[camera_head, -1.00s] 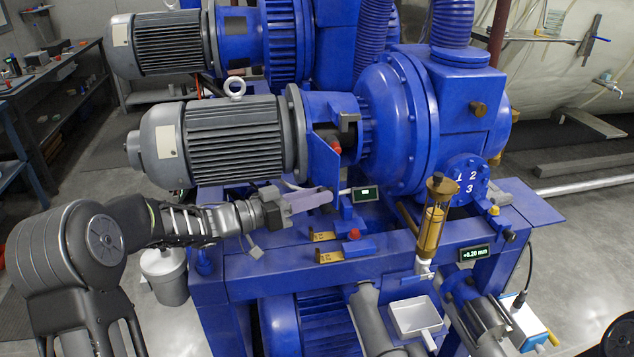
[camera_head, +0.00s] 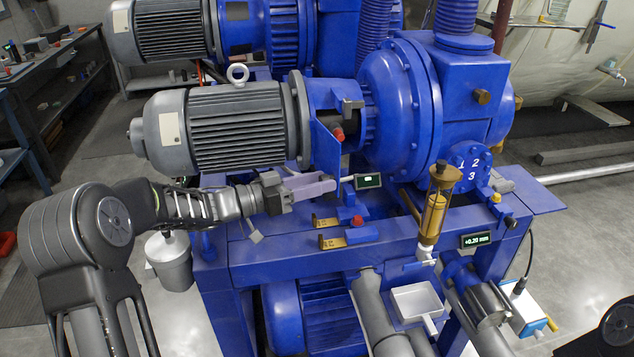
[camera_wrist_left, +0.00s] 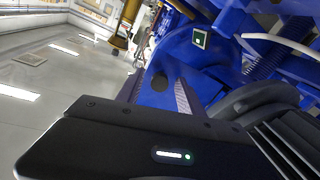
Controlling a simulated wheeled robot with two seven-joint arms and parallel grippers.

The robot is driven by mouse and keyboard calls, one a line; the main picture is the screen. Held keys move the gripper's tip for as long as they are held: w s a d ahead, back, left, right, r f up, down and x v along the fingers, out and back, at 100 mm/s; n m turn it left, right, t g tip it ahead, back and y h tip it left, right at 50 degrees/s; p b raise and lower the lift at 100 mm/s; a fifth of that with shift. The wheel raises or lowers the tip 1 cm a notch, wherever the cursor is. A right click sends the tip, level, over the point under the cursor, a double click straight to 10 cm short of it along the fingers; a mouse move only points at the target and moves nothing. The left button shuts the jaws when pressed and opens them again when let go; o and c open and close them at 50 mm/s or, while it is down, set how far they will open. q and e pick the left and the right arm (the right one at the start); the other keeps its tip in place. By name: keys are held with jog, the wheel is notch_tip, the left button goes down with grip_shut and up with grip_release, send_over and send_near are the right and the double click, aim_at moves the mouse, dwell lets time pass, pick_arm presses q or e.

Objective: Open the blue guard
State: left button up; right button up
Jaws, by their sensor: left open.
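The blue guard (camera_head: 326,150) is a blue plate-like cover between the grey motor and the round blue pump housing in the head view. It looks closed over the coupling gap, with a red knob (camera_head: 338,134) beside its upper part. My left gripper (camera_head: 328,185) points right, with its pale fingers close to the guard's lower edge. It is open, with nothing seen between the fingers. Whether it touches the guard cannot be told. In the left wrist view, the fingers (camera_wrist_left: 182,98) reach toward blue machine surfaces. My right gripper is not in view.
The grey motor (camera_head: 225,130) stands just above my left forearm. A small display (camera_head: 368,181), a second red knob (camera_head: 357,221) and brass tags (camera_head: 330,240) sit near the gripper. A brass oiler (camera_head: 433,215) stands to the right.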

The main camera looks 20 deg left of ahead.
pick_arm(q)
jog(key=shift+s+a, duration=0.1)
jog(key=b+v, duration=0.1)
jog(key=v, duration=0.6)
jog(key=shift+s+a+b, duration=0.2)
jog(key=shift+b, duration=0.1)
